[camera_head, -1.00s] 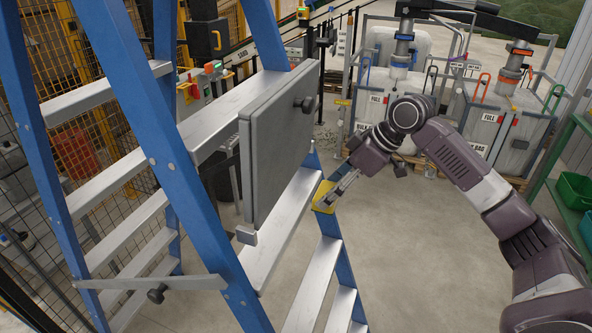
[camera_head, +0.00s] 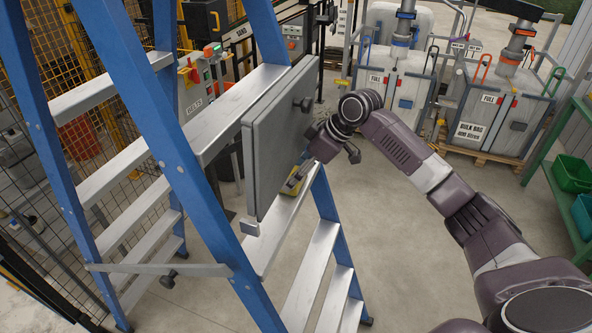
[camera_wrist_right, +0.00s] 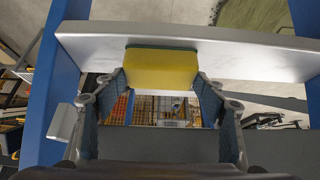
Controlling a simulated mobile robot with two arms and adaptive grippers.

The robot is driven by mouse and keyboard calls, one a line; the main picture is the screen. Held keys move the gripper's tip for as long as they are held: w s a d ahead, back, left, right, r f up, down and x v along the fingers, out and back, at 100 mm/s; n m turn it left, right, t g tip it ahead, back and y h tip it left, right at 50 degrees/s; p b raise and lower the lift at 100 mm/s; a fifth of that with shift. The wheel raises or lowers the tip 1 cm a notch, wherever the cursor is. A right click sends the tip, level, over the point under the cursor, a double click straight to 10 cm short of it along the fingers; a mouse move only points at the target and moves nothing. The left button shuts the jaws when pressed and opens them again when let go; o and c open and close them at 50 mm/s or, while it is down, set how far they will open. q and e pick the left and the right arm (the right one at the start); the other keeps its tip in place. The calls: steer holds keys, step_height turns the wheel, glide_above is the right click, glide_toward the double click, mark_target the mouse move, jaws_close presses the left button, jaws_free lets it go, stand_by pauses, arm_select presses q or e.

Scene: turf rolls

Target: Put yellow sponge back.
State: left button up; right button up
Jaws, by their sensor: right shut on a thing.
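The yellow sponge (camera_wrist_right: 161,70) has a dark green layer along its top edge in the right wrist view. My right gripper (camera_wrist_right: 162,88) is shut on it, with one finger at each side. In the head view the sponge (camera_head: 290,188) is partly hidden by the grey panel and my gripper (camera_head: 300,176). It is at a silver step (camera_head: 262,248) of the blue ladder (camera_head: 182,150). In the wrist view the step (camera_wrist_right: 240,54) lies right behind the sponge; I cannot tell whether they touch. My left gripper is not in view.
A grey panel (camera_head: 270,140) with a black knob hangs on the ladder, close left of my right gripper. Bulk bag stations (camera_head: 395,90) stand at the back. A green shelf (camera_head: 560,150) with green bins (camera_head: 573,172) is at the right. The floor between is clear.

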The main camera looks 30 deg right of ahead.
steer(key=shift+f, duration=0.1)
steer(key=o, duration=1)
steer(key=b+v, duration=0.5)
steer(key=v, duration=0.7)
